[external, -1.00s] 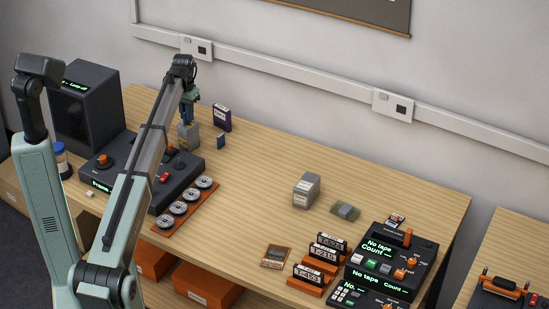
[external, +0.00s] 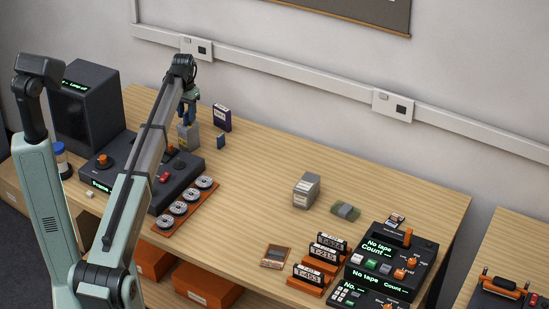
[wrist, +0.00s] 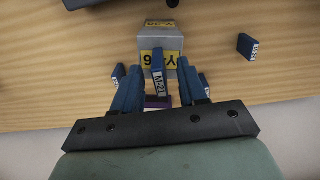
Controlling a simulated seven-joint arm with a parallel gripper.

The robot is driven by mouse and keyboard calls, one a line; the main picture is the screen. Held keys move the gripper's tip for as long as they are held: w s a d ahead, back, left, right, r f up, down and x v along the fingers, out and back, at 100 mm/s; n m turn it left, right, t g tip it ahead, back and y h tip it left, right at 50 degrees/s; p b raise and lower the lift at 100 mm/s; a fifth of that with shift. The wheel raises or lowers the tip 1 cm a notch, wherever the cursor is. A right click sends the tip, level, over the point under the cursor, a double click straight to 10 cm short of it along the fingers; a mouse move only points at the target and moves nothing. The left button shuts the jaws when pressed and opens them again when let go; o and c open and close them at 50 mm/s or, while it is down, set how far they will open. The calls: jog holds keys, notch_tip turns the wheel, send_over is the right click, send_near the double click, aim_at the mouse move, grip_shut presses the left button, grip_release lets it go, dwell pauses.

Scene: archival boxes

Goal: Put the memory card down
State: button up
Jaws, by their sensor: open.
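A dark blue memory card (wrist: 157,72) with a white label shows between the fingers in the wrist view, with gaps on both sides. It is in front of the grey box with yellow labels (wrist: 160,40). I cannot tell whether it touches the box. My gripper (wrist: 160,90) is open around the card, its blue fingers spread. In the external view, my gripper (external: 188,112) is low over the grey box (external: 188,136) at the back left of the bench, and the card there cannot be made out clearly.
Another small blue card (external: 221,142) stands to the right; a purple box (external: 222,118) stands behind it. A dark console (external: 180,165) is close to the grey box. A rack of reels (external: 186,203) lies in front. The middle of the bench is largely clear.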

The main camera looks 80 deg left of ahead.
notch_tip(320, 180, up, 12)
dwell(0.5)
